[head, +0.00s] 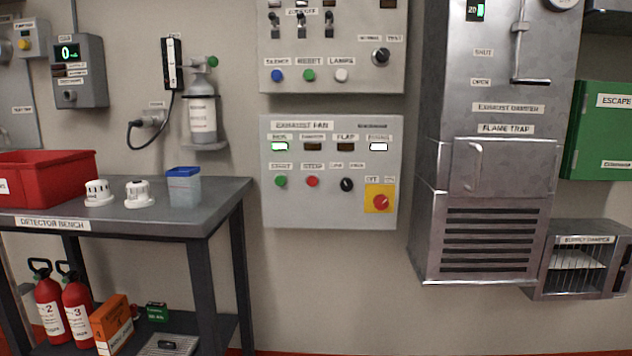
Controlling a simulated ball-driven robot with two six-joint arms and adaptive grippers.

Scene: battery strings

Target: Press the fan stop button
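The grey exhaust fan panel (330,215) hangs on the wall in the middle of the head view. Its red stop button (312,181) sits in the lower row, just right of the green start button (280,181). A black knob (346,184) is to the right of the stop button. A red rotary switch (381,202) on a yellow plate is at the lower right. Neither of my grippers shows in this view.
Another panel (330,90) with blue, green and white buttons hangs directly above. A detector bench (150,220) with a red bin (45,180) and a blue-lidded container (184,187) stands left. A metal flame trap cabinet (490,190) stands right. Nothing blocks the fan panel's front.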

